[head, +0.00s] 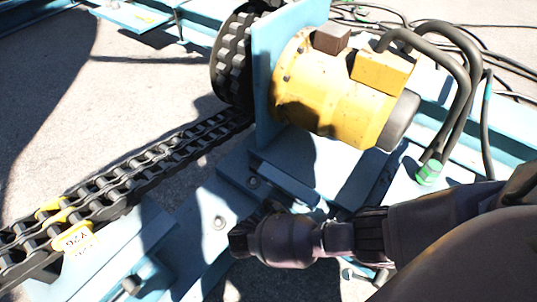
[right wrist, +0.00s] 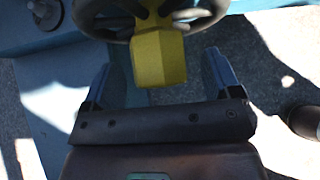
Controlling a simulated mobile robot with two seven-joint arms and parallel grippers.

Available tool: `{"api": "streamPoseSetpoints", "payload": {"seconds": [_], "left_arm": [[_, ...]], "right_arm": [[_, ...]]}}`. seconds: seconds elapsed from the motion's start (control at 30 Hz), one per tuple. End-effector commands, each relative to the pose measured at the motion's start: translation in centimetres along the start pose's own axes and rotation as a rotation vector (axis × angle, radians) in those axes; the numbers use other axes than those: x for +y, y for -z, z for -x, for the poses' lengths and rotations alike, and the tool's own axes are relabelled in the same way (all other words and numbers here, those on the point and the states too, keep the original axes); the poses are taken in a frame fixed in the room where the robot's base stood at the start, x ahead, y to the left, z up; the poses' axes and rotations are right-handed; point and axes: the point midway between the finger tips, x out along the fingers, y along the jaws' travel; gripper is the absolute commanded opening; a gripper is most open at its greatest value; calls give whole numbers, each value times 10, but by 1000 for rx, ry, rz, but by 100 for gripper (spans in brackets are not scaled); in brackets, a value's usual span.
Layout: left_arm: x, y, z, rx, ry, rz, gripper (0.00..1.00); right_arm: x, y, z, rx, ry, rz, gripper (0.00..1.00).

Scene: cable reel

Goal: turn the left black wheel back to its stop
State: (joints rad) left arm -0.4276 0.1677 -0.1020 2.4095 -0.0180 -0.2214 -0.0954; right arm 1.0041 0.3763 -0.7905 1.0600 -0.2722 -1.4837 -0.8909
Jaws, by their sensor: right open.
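A black wheel (right wrist: 92,20) with spokes shows at the top edge of the right wrist view, cut off by the frame. A yellow block (right wrist: 158,62) sits at its middle, on the near side. My right gripper (right wrist: 156,66) is open, its two blue-grey fingers on either side of the yellow block, with visible gaps. The fingertips are close to the wheel's rim; I cannot tell whether they touch it. In the head view my right arm comes in from the right and hides the wheel. Only one wheel shows, so I cannot tell whether it is the left one. My left gripper is out of view.
A yellow motor (head: 330,95) stands on the blue frame (head: 215,195), beside a dark sprocket (head: 232,62). A heavy chain (head: 135,170) runs to the lower left. Thick black cables (head: 465,95) hang right of the motor. Concrete ground lies open at upper left.

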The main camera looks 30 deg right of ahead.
Motion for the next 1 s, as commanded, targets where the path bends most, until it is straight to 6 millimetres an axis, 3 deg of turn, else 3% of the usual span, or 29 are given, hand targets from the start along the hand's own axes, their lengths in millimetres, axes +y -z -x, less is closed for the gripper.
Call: {"api": "streamPoseSetpoints", "payload": {"seconds": [0.2,0.53,0.9,1.0], "left_arm": [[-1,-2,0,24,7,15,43],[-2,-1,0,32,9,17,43],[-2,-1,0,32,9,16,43],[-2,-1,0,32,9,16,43]], "right_arm": [[0,1,-18,1,1,1,84],[1,-1,-19,-1,-2,-2,84],[1,-1,-19,0,-1,-2,27],[1,-1,-19,0,-1,-2,15]]}}
